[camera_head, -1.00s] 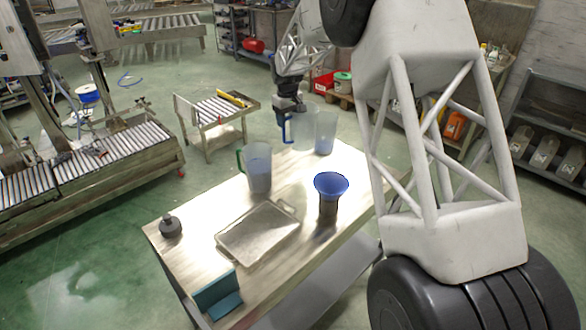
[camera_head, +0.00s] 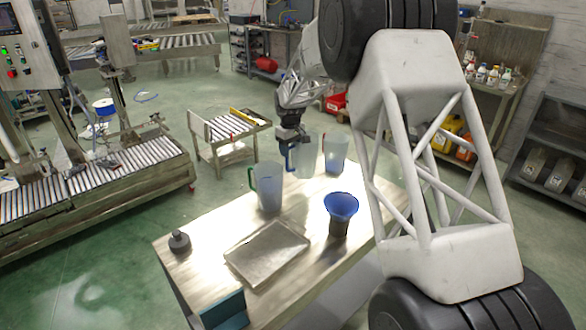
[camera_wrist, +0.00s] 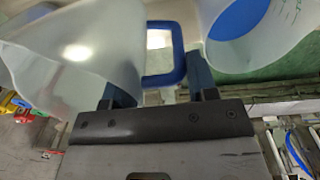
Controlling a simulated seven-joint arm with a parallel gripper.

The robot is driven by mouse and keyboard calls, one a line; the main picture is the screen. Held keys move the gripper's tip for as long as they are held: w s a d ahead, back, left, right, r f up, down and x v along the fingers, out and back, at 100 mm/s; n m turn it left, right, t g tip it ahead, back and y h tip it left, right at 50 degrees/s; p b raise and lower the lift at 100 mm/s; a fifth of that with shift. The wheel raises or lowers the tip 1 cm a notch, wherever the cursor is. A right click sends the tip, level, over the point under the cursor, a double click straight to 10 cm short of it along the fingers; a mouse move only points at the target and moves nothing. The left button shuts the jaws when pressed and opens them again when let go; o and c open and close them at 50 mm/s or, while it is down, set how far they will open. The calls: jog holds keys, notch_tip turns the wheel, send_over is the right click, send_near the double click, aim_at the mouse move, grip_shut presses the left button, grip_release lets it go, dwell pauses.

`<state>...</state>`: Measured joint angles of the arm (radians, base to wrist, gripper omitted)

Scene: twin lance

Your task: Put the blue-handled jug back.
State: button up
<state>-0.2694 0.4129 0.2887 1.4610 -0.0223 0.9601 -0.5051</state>
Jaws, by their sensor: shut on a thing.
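The blue-handled jug (camera_head: 306,158) is clear and looks empty. It is upright at the far end of the table (camera_head: 200,272), its blue handle on its left side. My gripper (camera_head: 290,145) is shut on this handle. In the wrist view the blue handle (camera_wrist: 180,55) lies between my fingers (camera_wrist: 160,95), with the clear jug wall (camera_wrist: 90,50) at left. I cannot tell whether the jug's base touches the table. A jug with bluish contents (camera_head: 336,160) stands close to its right. A green-handled jug (camera_head: 268,188) with bluish contents stands nearer, to the left.
A blue funnel (camera_head: 341,205) sits on a dark stand right of a metal tray (camera_head: 267,255). A small dark weight-like object (camera_head: 179,241) is at the left edge, and a teal block (camera_head: 225,311) at the near edge. A small roller cart (camera_head: 225,130) stands beyond the table.

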jog(key=shift+f, duration=1)
jog(key=shift+f, duration=2.5)
jog(key=o, duration=1.1)
notch_tip(320, 180, up, 12)
jog(key=shift+s+r, duration=0.1)
jog(key=shift+s, duration=0.05)
